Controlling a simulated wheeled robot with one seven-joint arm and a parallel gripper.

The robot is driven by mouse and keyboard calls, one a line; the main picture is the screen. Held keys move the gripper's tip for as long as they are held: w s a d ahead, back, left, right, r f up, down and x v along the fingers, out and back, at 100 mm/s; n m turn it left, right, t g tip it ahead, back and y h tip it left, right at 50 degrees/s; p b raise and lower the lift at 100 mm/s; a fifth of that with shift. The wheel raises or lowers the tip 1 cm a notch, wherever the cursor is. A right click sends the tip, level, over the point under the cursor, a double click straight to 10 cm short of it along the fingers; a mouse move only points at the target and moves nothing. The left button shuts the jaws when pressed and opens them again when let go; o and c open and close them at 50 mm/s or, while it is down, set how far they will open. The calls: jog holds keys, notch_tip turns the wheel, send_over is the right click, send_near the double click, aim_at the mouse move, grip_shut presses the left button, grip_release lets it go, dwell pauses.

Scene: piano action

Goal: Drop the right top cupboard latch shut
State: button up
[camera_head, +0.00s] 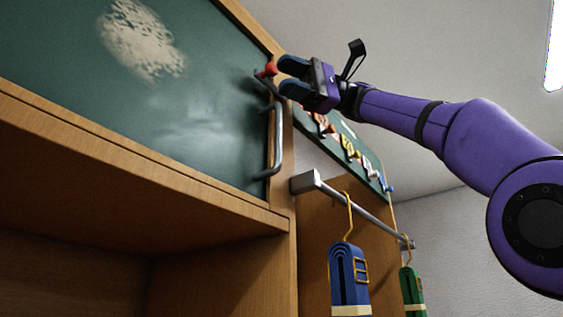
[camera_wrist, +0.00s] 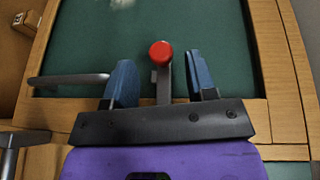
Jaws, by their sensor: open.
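The top cupboard door (camera_head: 190,125) is a green panel in a wooden frame and looks closed. Its latch is a short grey bar with a red knob (camera_head: 268,70) at the door's right edge. In the wrist view the red knob (camera_wrist: 161,53) and bar lie between my two blue fingers, with a gap on each side. My gripper (camera_head: 287,78) is open at the latch and holds nothing. Whether the latch is seated is unclear; its base is partly hidden by my gripper.
A grey bar handle (camera_head: 278,140) is on the door just below the latch; it also shows left of my fingers in the wrist view (camera_wrist: 70,80). A rail (camera_head: 360,205) with blue and green hanging items juts out below right. A panel with colourful pieces (camera_head: 350,148) is behind my gripper.

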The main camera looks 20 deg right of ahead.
jog(key=v, duration=0.8)
jog(key=shift+w+d, duration=0.15)
jog(key=shift+d, duration=0.25)
